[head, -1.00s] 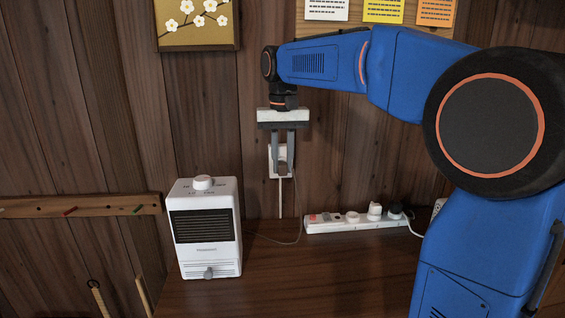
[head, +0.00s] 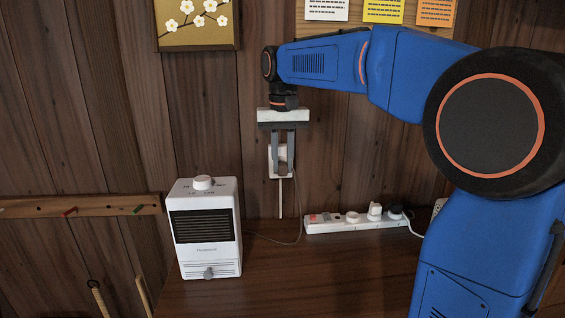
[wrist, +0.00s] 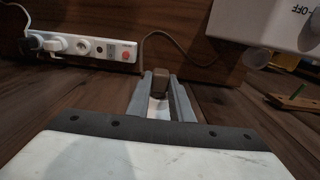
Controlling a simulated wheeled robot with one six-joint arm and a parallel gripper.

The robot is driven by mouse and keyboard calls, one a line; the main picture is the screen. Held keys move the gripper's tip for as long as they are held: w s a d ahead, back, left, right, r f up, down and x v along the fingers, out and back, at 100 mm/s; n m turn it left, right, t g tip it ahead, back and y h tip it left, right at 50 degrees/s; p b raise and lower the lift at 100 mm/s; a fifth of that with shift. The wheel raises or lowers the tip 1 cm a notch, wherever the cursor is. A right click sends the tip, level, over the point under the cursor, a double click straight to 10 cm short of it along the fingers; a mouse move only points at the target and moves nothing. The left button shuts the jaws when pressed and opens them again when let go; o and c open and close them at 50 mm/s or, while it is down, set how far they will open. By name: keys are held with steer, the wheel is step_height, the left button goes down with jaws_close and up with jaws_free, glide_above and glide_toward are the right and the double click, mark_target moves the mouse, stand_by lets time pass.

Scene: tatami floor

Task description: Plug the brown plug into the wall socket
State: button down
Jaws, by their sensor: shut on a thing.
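My gripper (head: 283,172) points down in front of the white wall socket plate (head: 272,162), which it partly hides in the head view. In the wrist view my gripper (wrist: 161,78) is shut on the small brown plug (wrist: 159,86) between its fingertips. A white surface, perhaps the socket plate, shows between the fingers behind the plug. A thin cord (head: 299,215) runs from near the fingertips down towards the heater. The plug is hard to make out in the head view, and I cannot tell whether its prongs are in the socket.
A white heater (head: 205,255) stands on the brown wooden top (head: 300,285) at the left. A white power strip (head: 335,227) with several plugs lies at the right, by the wall. A peg rail (head: 90,206) is at far left. The top's front middle is clear.

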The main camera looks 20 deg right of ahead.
steer(key=shift+w+d, duration=0.1)
steer(key=shift+w, duration=0.35)
steer(key=c, duration=1.5)
jaws_free()
steer(key=shift+r, duration=0.1)
step_height(320, 180, up, 17)
steer(key=shift+r, duration=0.1)
